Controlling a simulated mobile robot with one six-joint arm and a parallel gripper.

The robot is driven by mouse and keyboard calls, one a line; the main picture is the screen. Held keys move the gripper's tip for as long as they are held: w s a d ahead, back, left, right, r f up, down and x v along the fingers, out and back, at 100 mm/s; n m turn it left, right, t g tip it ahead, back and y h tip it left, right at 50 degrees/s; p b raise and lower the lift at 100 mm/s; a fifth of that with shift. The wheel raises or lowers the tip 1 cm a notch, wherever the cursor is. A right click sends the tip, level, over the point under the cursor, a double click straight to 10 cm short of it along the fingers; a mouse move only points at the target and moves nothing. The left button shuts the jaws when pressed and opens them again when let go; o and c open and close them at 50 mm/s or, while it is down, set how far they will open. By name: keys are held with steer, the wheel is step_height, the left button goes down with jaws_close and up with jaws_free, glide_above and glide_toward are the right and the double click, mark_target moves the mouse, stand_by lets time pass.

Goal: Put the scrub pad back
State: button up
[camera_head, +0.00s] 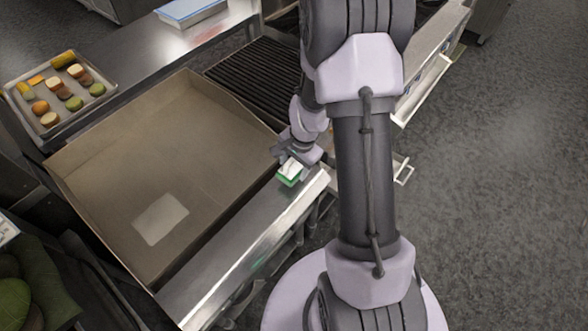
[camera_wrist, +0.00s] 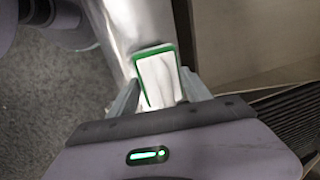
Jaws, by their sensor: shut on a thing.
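The scrub pad (camera_head: 289,173) is a small block, white on top with green edges. The wrist view shows the scrub pad (camera_wrist: 158,77) between the two fingers of my gripper (camera_wrist: 160,95), over the shiny strip. Whether the pad touches the metal or hangs just above it, I cannot tell. My arm hides part of the area right of the pad in the head view.
A black grill (camera_head: 255,75) lies behind. The metal strip (camera_head: 235,262) toward the front is clear.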

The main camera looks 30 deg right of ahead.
mark_target(296, 169)
steer(key=shift+f+b, duration=0.7)
steer(key=shift+f, duration=0.9)
steer(key=shift+f, duration=0.2)
steer(key=o, duration=1.3)
steer(key=shift+r, duration=0.1)
